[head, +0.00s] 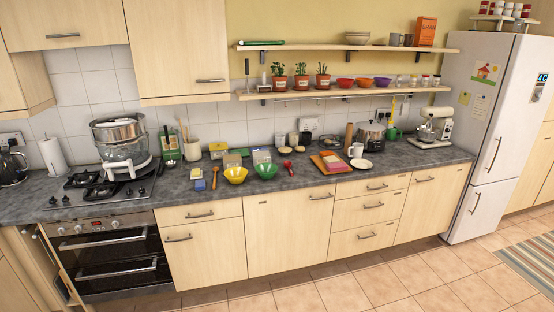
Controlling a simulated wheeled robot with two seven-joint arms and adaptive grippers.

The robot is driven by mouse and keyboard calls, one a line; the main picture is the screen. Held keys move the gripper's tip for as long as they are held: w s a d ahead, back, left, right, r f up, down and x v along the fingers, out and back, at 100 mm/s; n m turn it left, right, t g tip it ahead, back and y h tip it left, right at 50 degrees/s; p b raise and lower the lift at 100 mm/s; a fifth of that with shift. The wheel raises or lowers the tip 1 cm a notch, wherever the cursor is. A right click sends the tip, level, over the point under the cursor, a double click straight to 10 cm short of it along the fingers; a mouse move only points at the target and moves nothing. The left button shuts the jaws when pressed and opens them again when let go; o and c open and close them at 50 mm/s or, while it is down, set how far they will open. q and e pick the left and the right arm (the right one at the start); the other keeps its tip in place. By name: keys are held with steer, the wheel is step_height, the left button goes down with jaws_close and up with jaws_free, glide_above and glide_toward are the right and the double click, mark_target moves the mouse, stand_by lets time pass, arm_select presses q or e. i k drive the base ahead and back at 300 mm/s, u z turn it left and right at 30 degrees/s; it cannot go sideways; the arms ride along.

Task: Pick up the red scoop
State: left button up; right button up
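A small red item that looks like the red scoop (288,165) lies on the dark countertop, near its front edge. It is just right of a green bowl (266,171) and apart from it. Neither of my grippers shows in the head view.
A yellow bowl (236,175) stands left of the green bowl. A wooden board (329,164) with coloured blocks, a white mug (356,150) and a plate (361,164) stand to the right. Boxes (261,156) stand behind. The tiled floor (400,276) in front is clear.

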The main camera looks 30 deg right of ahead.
mark_target(287, 164)
steer(key=i, duration=0.55)
steer(key=z, duration=2.3)
steer(key=i, duration=2.8)
steer(key=z, duration=1.15)
steer(key=i, duration=0.85)
steer(key=u, duration=3.15)
steer(key=i, duration=0.4)
steer(key=u, duration=0.05)
